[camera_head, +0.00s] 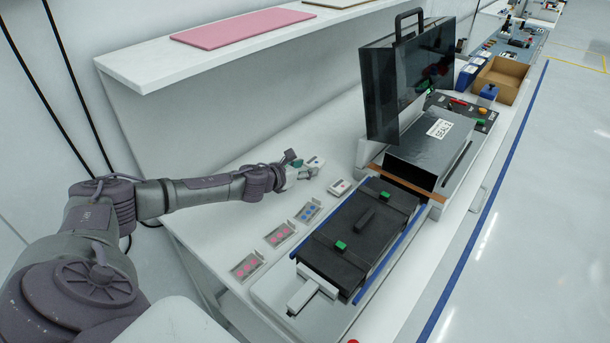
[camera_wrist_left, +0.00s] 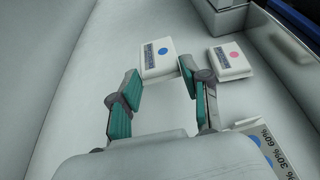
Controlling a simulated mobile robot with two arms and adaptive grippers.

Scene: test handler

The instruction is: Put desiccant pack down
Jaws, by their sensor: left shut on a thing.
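My left gripper (camera_head: 303,168) is over the white bench at the end of my outstretched arm. In the left wrist view its two green-padded fingers (camera_wrist_left: 158,82) are shut on a white desiccant pack (camera_wrist_left: 160,58) with a blue dot and a dark label. This pack also shows in the head view (camera_head: 316,162), partly behind the fingers. I cannot tell whether it touches the bench. A second white pack (camera_wrist_left: 229,60) with a pink dot lies beside it, apart from the fingers; it shows in the head view (camera_head: 340,187). My right gripper is not in view.
Cards with pink and blue dots (camera_head: 308,211) lie in a row on the bench (camera_head: 215,202). A black lidded case (camera_head: 345,245) and a silver bag (camera_head: 432,145) are to the right. A dark upright panel (camera_head: 390,90) stands behind. A shelf (camera_head: 150,72) overhangs the back.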

